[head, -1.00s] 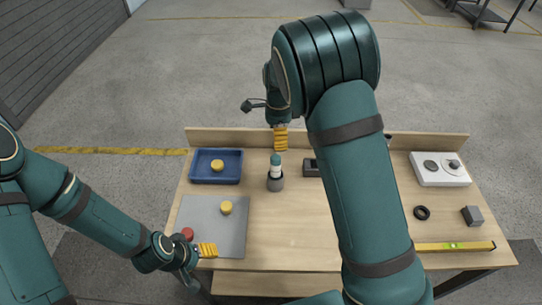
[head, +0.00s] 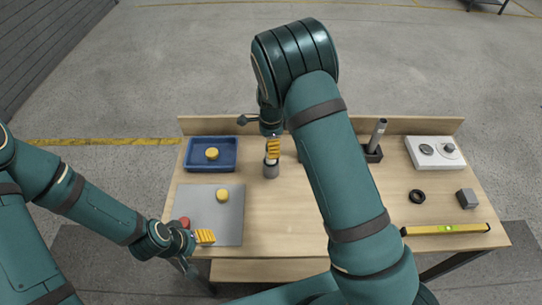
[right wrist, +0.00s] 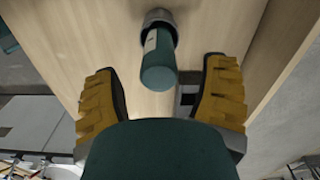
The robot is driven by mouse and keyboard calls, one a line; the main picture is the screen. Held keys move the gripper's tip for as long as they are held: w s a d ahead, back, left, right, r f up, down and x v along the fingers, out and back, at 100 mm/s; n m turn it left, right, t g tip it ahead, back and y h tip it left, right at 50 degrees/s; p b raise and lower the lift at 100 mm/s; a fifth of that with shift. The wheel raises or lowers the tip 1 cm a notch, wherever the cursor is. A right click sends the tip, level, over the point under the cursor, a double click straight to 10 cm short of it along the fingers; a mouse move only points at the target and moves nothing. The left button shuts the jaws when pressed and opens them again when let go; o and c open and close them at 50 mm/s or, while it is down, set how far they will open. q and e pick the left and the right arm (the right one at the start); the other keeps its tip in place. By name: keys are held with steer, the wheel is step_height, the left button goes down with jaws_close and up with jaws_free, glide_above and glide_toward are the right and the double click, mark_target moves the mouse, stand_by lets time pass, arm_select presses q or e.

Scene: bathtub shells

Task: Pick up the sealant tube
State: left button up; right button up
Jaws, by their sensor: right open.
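A blue tray (head: 232,167) and a grey mat (head: 233,230) each hold a yellow round piece. A dark holder with a grey cylinder (head: 378,135), a white two-knob box (head: 425,163), a black ring (head: 417,196), a grey block (head: 466,198) and a yellow level (head: 420,230) lie right.

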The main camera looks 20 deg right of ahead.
step_height(320, 180, down, 3)
steer(key=shift+f, duration=0.15)
jaws_close()
